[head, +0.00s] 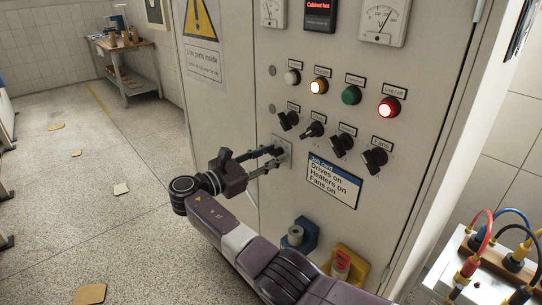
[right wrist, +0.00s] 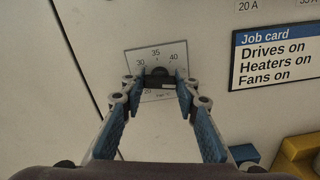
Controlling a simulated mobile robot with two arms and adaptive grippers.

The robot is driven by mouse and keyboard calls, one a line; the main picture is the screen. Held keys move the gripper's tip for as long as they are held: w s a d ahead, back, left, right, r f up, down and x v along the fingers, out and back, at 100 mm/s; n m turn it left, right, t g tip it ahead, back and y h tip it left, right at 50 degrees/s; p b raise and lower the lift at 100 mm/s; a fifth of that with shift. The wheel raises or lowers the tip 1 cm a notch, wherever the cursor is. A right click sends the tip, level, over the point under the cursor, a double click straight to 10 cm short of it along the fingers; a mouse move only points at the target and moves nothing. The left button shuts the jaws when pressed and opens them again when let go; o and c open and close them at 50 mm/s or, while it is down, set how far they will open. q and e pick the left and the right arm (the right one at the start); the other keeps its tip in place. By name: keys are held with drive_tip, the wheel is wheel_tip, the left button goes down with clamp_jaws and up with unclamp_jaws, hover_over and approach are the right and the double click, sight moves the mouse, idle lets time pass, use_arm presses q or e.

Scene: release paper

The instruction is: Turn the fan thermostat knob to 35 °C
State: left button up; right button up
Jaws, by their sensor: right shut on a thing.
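The thermostat knob (right wrist: 158,74) is a small dark knob on a pale dial plate (right wrist: 133,58) in the right wrist view. The marks 30, 35 and 40 show above it, with 35 at the top, and 20 shows at lower left. I cannot make out its pointer. My right gripper (right wrist: 159,84) is shut on the knob, one fingertip on each side. In the head view my right gripper (head: 279,158) reaches the dial plate (head: 287,146) low on the cabinet door. The fingers hide most of the knob there. My left gripper is not in view.
Black rotary switches (head: 341,144) sit just above and right of the plate, below several lamps. The job card (head: 333,181) is to the right. A blue box (head: 307,231) and a yellow box (head: 353,256) stick out below. A workbench (head: 130,46) stands far left.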

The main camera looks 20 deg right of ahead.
drive_tip(key=shift+r+n+p, duration=0.2)
drive_tip(key=shift+n+p, duration=0.3)
drive_tip(key=shift+p, duration=0.3)
drive_tip(key=n+p, duration=0.3)
drive_tip(key=shift+r+p, duration=0.1)
drive_tip(key=shift+p, duration=0.2)
drive_tip(key=n+p, duration=0.1)
drive_tip(key=n, duration=0.2)
drive_tip(key=shift+n+p, duration=0.4)
drive_tip(key=n, duration=0.2)
drive_tip(key=shift+f+n, duration=0.2)
drive_tip(key=shift+n, duration=0.2)
drive_tip(key=n, duration=0.2)
drive_tip(key=shift+n, duration=0.3)
drive_tip(key=n, duration=0.3)
drive_tip(key=shift+f, duration=0.15)
drive_tip(key=shift+n, duration=2)
